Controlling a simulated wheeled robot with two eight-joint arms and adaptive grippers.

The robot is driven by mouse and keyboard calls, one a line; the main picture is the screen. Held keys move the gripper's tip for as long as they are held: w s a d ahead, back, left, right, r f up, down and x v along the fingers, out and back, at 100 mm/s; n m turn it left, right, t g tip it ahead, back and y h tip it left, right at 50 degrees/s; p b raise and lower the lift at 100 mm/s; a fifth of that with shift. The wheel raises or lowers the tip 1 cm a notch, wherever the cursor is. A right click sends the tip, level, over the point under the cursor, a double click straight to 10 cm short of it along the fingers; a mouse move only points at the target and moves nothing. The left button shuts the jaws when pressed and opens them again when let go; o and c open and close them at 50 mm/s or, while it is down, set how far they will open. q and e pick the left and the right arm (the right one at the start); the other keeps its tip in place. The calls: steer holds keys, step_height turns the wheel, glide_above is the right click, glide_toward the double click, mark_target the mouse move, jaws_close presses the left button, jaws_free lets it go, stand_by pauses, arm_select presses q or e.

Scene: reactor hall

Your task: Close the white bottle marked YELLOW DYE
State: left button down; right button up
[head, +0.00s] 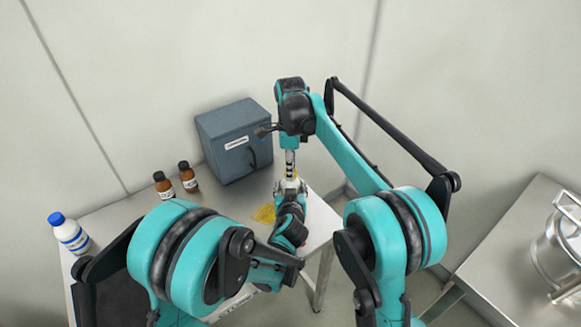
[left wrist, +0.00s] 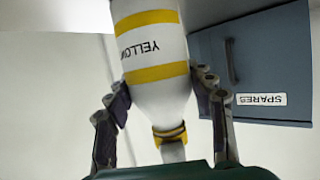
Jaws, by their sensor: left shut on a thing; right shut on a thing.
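The white bottle with yellow bands and the word YELLOW (left wrist: 155,62) fills the middle of the left wrist view, upside down in the picture. My left gripper (left wrist: 165,98) is shut around its body, one finger on each side. A yellow band (left wrist: 170,134) circles the narrow end of the bottle, with white beyond it. In the head view the bottle (head: 291,185) is small and partly hidden by my left gripper (head: 289,188). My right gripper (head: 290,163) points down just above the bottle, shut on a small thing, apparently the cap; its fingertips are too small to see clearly.
A grey SPARES box (head: 235,140) stands at the back of the table (head: 125,215). Two brown bottles (head: 164,185) (head: 187,177) stand left of it, and a blue-capped white bottle (head: 69,233) farther left. A yellow patch (head: 264,213) lies on the tabletop. A steel pot (head: 558,252) stands on the right-hand table.

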steer(key=m, duration=1.1)
steer(key=shift+m, duration=0.4)
steer(key=o, duration=0.7)
steer(key=shift+c, duration=0.2)
steer(key=shift+r, duration=2.2)
steer(key=shift+c, duration=0.4)
